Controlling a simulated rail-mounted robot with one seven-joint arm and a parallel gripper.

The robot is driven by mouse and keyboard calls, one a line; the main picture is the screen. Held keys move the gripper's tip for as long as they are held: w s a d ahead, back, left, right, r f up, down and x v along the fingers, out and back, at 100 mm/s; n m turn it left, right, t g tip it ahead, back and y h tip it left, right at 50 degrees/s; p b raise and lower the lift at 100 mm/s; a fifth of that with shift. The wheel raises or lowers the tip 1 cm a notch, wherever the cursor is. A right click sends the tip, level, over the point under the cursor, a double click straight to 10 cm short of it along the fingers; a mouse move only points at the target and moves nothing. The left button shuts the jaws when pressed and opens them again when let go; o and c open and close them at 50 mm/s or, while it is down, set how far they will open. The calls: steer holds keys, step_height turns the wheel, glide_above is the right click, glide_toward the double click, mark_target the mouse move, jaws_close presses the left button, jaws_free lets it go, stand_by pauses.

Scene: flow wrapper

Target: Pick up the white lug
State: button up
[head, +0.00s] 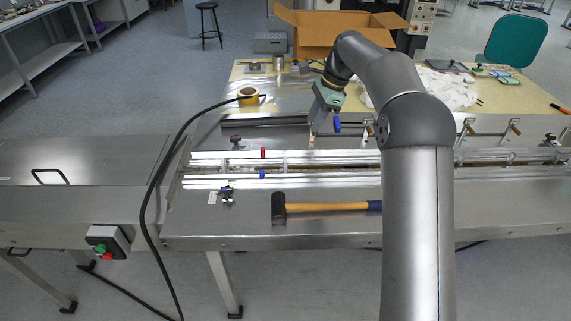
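My gripper (313,129) points down just behind the rails of the flow wrapper (215,156), near the middle of the picture. Its fingers are small and partly merge with the metal behind, so I cannot tell whether they are open or shut. A small pale and orange piece (311,141) shows right at or below the fingertips. I cannot tell whether it is the white lug, or whether the gripper touches it. No other white lug is clear to me in this view.
A hammer (325,207) lies in front of the rails. A blue knob (337,124) is close right of my gripper. A black cable (150,190) crosses at left.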

steer(key=w+a+f+m, duration=0.1)
steer(key=w+f+m, duration=0.1)
steer(key=w, duration=0.1)
glide_toward(285, 158)
step_height(285, 158, down, 5)
steer(key=shift+y, duration=0.4)
steer(key=shift+a+r+p+x, duration=0.1)
steer(key=shift+a+p+x, duration=0.2)
steer(key=shift+x, duration=0.65)
steer(key=shift+a+r+p+x, duration=0.1)
steer(key=shift+p+x, duration=0.3)
steer(key=shift+x, duration=0.5)
steer(key=shift+a+r+p+x, duration=0.1)
steer(key=shift+a+p+x, duration=0.2)
steer(key=shift+x, duration=0.65)
steer(key=shift+s+d, duration=0.1)
steer(key=shift+s, duration=0.1)
jaws_close()
